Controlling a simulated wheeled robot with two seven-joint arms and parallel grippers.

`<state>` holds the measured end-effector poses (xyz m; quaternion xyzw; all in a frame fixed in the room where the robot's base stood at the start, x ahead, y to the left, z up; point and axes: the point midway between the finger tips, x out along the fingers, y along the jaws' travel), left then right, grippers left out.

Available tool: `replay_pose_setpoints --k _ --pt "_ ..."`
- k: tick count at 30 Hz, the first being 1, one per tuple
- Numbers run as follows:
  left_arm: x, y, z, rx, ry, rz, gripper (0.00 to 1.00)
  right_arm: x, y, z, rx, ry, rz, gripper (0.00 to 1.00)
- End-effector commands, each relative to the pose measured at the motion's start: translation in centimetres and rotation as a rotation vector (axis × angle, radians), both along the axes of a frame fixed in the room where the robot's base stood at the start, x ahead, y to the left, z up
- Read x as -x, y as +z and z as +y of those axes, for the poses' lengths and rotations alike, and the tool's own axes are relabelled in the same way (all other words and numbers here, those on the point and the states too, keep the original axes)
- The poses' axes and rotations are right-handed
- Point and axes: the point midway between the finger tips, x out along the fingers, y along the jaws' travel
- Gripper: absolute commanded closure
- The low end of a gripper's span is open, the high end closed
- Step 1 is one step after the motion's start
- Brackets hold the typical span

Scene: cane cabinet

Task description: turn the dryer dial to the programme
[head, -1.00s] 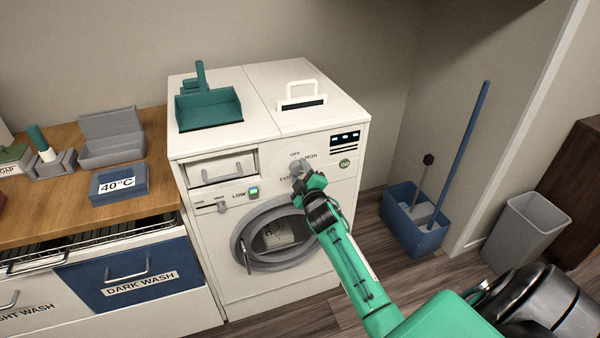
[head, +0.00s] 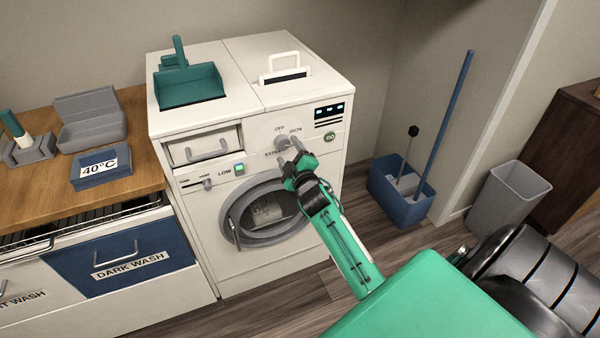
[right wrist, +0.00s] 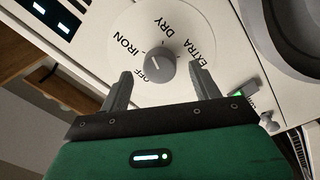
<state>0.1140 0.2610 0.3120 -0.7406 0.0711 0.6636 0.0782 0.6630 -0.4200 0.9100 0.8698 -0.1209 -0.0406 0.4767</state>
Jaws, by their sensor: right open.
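The grey dryer dial (head: 282,144) sits on a round white plate on the front of the white dryer (head: 240,270). In the right wrist view the dial (right wrist: 160,68) shows a short white pointer mark, with the words OFF, IRON, DRY and EXTRA around it. The pointer lies on the side of OFF and IRON; which one exactly I cannot tell. My right gripper (head: 290,160) is in front of the dial. In the right wrist view its fingers (right wrist: 163,78) are open, one on each side of the dial with gaps between. My left gripper is not in view.
A teal dustpan (head: 190,87) and a white handle (head: 280,66) are on the dryer top. A slider and green-lit button (head: 239,168) are left of the dial, above the round door (head: 268,213). A blue mop bucket (head: 400,195) and grey bin (head: 508,200) stand right.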

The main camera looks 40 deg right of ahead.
Motion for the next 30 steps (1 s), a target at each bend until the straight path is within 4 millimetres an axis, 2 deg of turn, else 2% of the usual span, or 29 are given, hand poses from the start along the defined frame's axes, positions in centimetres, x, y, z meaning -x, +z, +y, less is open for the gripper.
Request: replay_pose_setpoints --k 1,9,15,21,30 --pt "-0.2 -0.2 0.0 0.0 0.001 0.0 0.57 1.1 -0.3 0.3 -0.001 0.0 0.002 0.36" --pt "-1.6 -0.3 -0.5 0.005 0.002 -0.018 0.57 6.2 -0.6 1.6 -0.002 0.0 0.002 0.36" --pt "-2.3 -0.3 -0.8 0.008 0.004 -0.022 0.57 8.9 -0.6 2.3 -0.001 -0.001 0.002 0.36" --pt "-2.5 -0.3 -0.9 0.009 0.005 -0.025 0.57 10.1 -0.5 2.5 0.0 -0.002 0.001 0.36" --pt "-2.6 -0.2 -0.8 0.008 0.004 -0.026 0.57 10.2 -0.5 2.6 0.0 -0.001 0.001 0.36"
